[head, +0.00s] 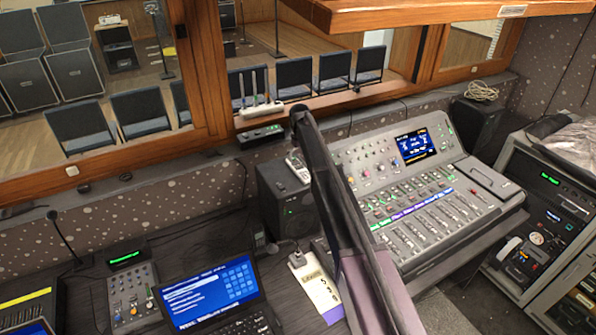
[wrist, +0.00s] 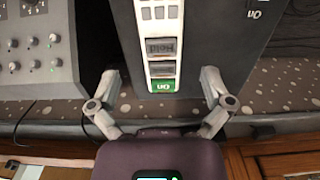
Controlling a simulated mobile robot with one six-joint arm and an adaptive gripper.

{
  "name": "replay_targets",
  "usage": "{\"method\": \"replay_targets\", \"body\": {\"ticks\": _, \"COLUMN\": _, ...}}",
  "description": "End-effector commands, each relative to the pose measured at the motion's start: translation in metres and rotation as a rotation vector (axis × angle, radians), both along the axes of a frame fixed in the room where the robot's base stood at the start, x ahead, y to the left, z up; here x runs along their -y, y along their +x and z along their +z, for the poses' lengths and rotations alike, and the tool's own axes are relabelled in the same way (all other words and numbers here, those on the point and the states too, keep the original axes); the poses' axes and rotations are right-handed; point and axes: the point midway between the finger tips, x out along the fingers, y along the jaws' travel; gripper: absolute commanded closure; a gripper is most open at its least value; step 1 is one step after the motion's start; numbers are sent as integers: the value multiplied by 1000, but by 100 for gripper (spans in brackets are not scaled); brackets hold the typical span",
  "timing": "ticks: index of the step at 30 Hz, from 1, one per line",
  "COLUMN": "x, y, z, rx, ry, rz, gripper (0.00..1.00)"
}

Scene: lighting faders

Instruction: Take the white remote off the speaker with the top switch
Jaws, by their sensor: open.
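The white remote (head: 297,165) lies on top of the black speaker (head: 290,208) left of the mixing desk. In the wrist view the remote (wrist: 158,25) shows upside down, with grey buttons, a switch marked Hold and a green On mark at its near end. My gripper (wrist: 160,83) is open and empty, one finger on each side of the remote's near end in the picture; I cannot tell the height gap. In the head view my dark arm passes just right of the speaker, and the fingers cannot be made out.
The mixing desk (head: 420,195) is close right of the speaker. A white switch strip (head: 315,283) lies in front, with a laptop (head: 210,300) to its left. A white antenna box (head: 260,110) stands on the window ledge behind.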

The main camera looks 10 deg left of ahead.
Motion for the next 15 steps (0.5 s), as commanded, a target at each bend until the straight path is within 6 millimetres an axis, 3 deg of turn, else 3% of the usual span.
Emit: {"method": "replay_targets", "body": {"ticks": 15, "x": -2, "y": 0, "z": -32, "rx": 0, "ry": 0, "rz": 0, "gripper": 0}}
